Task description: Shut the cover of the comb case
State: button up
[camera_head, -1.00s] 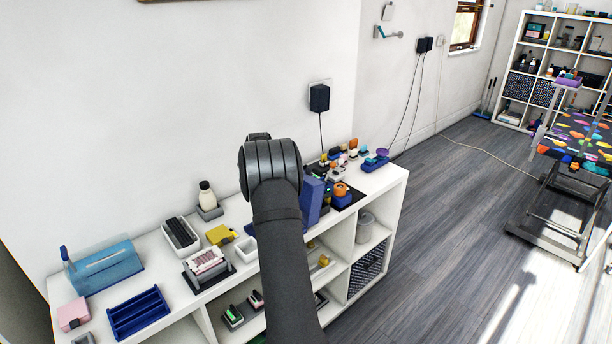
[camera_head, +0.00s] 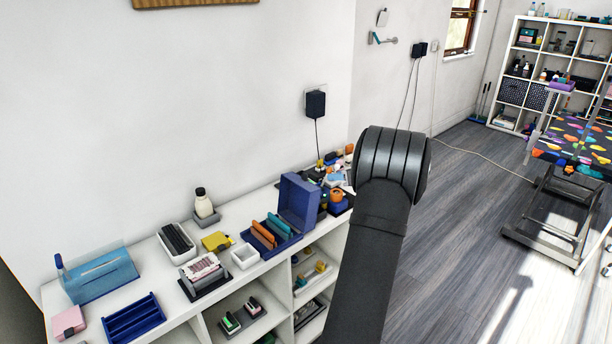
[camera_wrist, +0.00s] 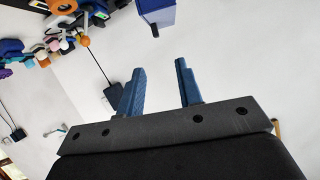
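The comb case (camera_head: 278,243) is a blue box on the white shelf top, left of my arm in the head view. Its cover (camera_head: 299,199) stands open and upright at the right side. Orange and teal combs stand inside the case. A blue box part, apparently the case's cover (camera_wrist: 155,14), shows at the top edge of the wrist view, ahead of my gripper and apart from it. My gripper (camera_wrist: 158,74) is open and empty, with two blue fingers spread apart. In the head view my own arm hides the gripper.
A small white tray (camera_head: 245,256) and a yellow item (camera_head: 216,241) are left of the case. An orange round item in a blue holder (camera_head: 337,197) and other small things crowd its right. The wall (camera_head: 200,110) rises behind the shelf.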

aim_at(306, 174)
jog(key=shift+t, duration=0.3)
jog(key=x, duration=1.6)
jog(key=shift+w+f, duration=0.3)
jog(key=shift+w, duration=0.1)
grip_shut()
